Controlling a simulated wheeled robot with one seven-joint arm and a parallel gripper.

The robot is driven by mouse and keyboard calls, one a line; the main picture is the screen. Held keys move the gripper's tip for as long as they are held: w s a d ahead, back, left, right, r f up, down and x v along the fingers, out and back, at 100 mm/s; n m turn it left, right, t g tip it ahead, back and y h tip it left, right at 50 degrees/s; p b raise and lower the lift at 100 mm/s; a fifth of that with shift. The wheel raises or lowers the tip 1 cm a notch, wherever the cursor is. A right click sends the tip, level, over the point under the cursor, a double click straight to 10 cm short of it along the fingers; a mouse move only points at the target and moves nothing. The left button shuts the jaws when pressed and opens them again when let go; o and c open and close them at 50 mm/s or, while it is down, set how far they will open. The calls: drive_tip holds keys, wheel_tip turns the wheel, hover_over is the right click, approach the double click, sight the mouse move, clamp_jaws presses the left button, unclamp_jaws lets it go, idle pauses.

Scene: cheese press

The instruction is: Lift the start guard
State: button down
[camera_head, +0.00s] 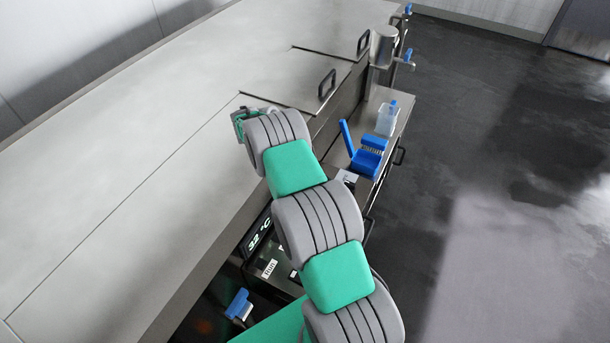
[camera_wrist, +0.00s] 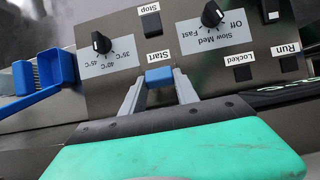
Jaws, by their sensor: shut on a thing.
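The start guard (camera_wrist: 159,76) is a small blue piece just below the "Start" label (camera_wrist: 157,57) on the dark control panel in the wrist view. My gripper (camera_wrist: 159,82) has its two grey fingers on either side of it, shut on it. Whether the guard is raised at all cannot be told from this angle.
A temperature knob (camera_wrist: 102,42) and a speed knob (camera_wrist: 212,14) flank the guard, with a stop button (camera_wrist: 151,25) beyond. A blue scoop (camera_wrist: 58,68) lies at left. In the head view a bottle (camera_head: 387,117) stands on the side shelf; the steel top (camera_head: 130,150) is bare.

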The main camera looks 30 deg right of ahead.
drive_tip(key=shift+w+r+p, duration=0.2)
drive_tip(key=shift+w+p, duration=0.1)
drive_tip(key=shift+p, duration=0.05)
drive_tip(key=c, duration=1.4)
unclamp_jaws()
drive_tip(key=o, duration=0.5)
drive_tip(key=shift+s+f, duration=0.15)
